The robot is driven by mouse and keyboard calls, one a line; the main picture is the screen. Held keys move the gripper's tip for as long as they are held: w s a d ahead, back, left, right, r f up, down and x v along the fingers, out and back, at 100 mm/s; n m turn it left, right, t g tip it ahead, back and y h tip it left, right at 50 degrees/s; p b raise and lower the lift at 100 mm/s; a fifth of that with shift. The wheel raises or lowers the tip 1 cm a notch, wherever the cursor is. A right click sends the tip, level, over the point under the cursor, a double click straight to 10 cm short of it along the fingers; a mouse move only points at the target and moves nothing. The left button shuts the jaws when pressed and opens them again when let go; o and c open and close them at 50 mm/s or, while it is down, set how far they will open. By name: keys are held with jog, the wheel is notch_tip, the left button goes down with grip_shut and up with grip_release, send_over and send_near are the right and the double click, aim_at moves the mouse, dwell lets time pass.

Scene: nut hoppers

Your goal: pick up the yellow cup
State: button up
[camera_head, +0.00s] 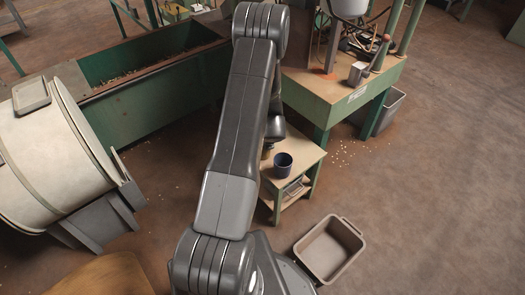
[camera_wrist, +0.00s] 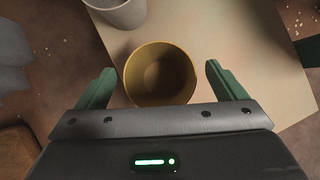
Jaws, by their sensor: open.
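The yellow cup (camera_wrist: 160,88) stands upright on a pale tabletop in the wrist view, and I look down into its empty, round mouth. My gripper (camera_wrist: 160,70) is open, with one green finger to the left of the cup and one to the right. There is a gap between each finger and the cup, and the cup is not gripped. In the head view my arm covers the yellow cup and my fingers do not show.
A small wooden table (camera_head: 302,153) with a lower shelf holds a dark blue cup (camera_head: 283,166). A greyish cup (camera_wrist: 122,14) stands close beyond the yellow one in the wrist view. A grey bin (camera_head: 330,250) is on the floor, and a green workbench (camera_head: 330,92) stands behind.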

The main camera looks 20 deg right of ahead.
jog(key=shift+w+f, duration=0.3)
jog(key=shift+f, duration=0.2)
jog(key=c, duration=1)
jog(key=shift+c, duration=0.2)
